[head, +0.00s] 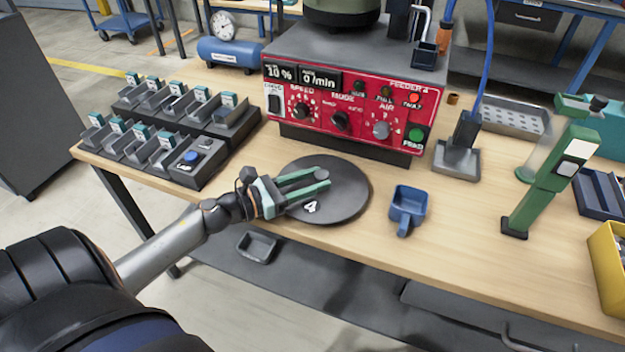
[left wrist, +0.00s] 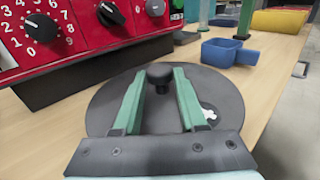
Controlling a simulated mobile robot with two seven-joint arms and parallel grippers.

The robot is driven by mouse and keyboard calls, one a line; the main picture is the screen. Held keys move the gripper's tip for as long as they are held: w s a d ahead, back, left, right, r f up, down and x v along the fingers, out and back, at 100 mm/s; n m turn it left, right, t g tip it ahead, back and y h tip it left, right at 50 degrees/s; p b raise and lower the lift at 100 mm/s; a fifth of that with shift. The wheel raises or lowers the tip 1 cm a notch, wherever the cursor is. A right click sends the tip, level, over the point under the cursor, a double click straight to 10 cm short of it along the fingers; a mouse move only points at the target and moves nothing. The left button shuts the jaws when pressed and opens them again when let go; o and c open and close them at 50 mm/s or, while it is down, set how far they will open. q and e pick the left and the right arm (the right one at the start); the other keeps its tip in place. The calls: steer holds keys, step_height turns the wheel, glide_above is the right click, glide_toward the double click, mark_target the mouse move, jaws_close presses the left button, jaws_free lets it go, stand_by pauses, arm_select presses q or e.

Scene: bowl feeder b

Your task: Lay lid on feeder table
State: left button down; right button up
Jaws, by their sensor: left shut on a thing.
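The lid (head: 345,192) is a dark grey round disc with a white mark near its edge. It lies level at the wooden feeder table (head: 462,228), in front of the red control panel; I cannot tell whether it touches the top or is slightly above it. My left gripper (head: 325,179) reaches over the lid from the left, its green fingers closed around the lid's black knob. In the left wrist view the knob (left wrist: 160,75) sits between the fingertips, with the disc (left wrist: 225,95) spread below. My right gripper is not in view.
The red feeder control box (head: 350,110) stands behind the lid. A blue scoop (head: 408,205) lies to its right, and a green stand (head: 550,180) farther right. Racks of small grey bins (head: 190,115) stand at the left. The table's front edge is close to the lid.

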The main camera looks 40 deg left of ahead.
arm_select(q)
steer(key=shift+f+b, duration=0.45)
steer(key=shift+f, duration=0.1)
steer(key=shift+r, duration=0.1)
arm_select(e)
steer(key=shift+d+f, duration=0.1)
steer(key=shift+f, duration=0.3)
arm_select(q)
steer(key=shift+c, duration=2.3)
jaws_free()
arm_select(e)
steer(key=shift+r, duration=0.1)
arm_select(q)
steer(key=shift+r+p, duration=0.4)
steer(key=shift+p, duration=0.1)
steer(key=shift+r+p, duration=0.5)
steer(key=shift+s+a+f+b, duration=0.35)
steer(key=shift+s+f+b, duration=0.15)
steer(key=shift+s, duration=0.25)
steer(key=v, duration=0.9)
steer(key=shift+r, duration=0.15)
steer(key=shift+s+a+r, duration=0.1)
steer(key=shift+s+a, duration=0.2)
steer(key=shift+s, duration=0.3)
